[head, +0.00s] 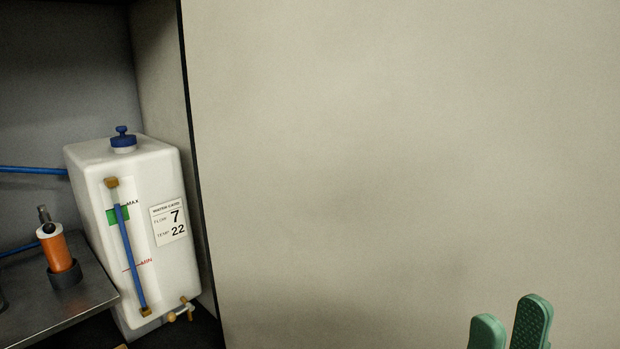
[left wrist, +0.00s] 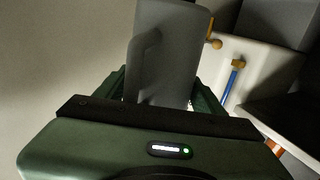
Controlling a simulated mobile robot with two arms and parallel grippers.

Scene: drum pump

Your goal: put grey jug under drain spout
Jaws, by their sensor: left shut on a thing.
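The grey jug (left wrist: 172,45) fills the top middle of the left wrist view, its handle towards the left. My left gripper (left wrist: 160,88) is shut on it, with a green finger on each side. The drain spout (head: 183,310) is a small brass tap low on the front of the white tank (head: 165,240). In the left wrist view the spout (left wrist: 215,43) shows just right of the jug; I cannot tell the distance between them. The head view shows neither the jug nor my left gripper. My right gripper (head: 510,318) is at the bottom right, its green fingertips apart and empty.
A metal shelf (head: 85,300) with an orange cylinder (head: 58,252) stands left of the tank. A blue hose (head: 35,170) runs in from the left. A large pale panel (head: 400,150) fills the right side. The floor under the spout is mostly out of view.

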